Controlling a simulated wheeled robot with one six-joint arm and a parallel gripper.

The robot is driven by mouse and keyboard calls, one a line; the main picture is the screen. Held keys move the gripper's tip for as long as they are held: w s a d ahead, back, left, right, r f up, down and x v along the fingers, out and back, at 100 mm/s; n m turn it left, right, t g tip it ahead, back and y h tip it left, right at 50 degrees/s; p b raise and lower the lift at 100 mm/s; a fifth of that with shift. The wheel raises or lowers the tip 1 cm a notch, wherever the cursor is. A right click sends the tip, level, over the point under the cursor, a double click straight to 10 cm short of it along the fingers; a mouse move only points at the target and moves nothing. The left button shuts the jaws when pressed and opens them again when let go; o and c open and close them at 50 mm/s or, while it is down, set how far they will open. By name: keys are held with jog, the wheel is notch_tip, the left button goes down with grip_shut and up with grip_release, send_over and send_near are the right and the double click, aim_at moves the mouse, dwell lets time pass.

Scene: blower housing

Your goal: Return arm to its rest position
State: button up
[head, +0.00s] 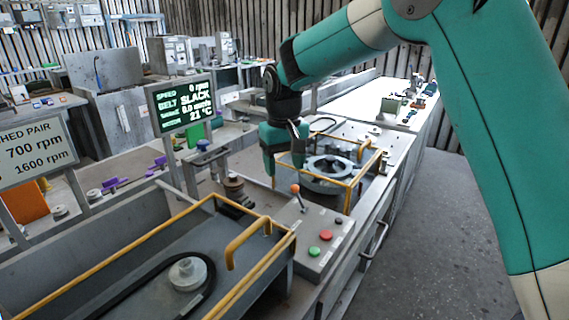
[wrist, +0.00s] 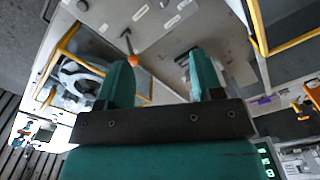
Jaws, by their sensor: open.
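My gripper (head: 284,160) hangs at the end of my teal arm, pointing down above the bench between the two yellow-railed bays. In the wrist view its two teal fingers (wrist: 160,72) stand apart with nothing between them. An orange-knobbed lever (head: 295,188) rises from the control box below and to the right of the gripper. The lever also shows in the wrist view (wrist: 132,60), near the left finger. I cannot tell the exact height of the fingers above the bench.
A yellow guard rail (head: 240,245) frames the near bay with a black belt and pulley (head: 188,273). A second yellow-railed bay (head: 330,168) holds a round grey housing. The control box has green (head: 314,251) and red (head: 326,235) buttons. A display (head: 183,105) reads "SLACK". Floor at right is clear.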

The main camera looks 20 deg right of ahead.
jog(key=s+a+r+n+y, duration=0.2)
jog(key=s+n, duration=0.1)
jog(key=s, duration=1.2)
jog(key=s+a+r+n+y, duration=0.2)
jog(key=s, duration=1.4)
jog(key=shift+s+a+r+n, duration=0.15)
jog(key=shift+s+a+n, duration=0.1)
jog(key=shift+n, duration=0.15)
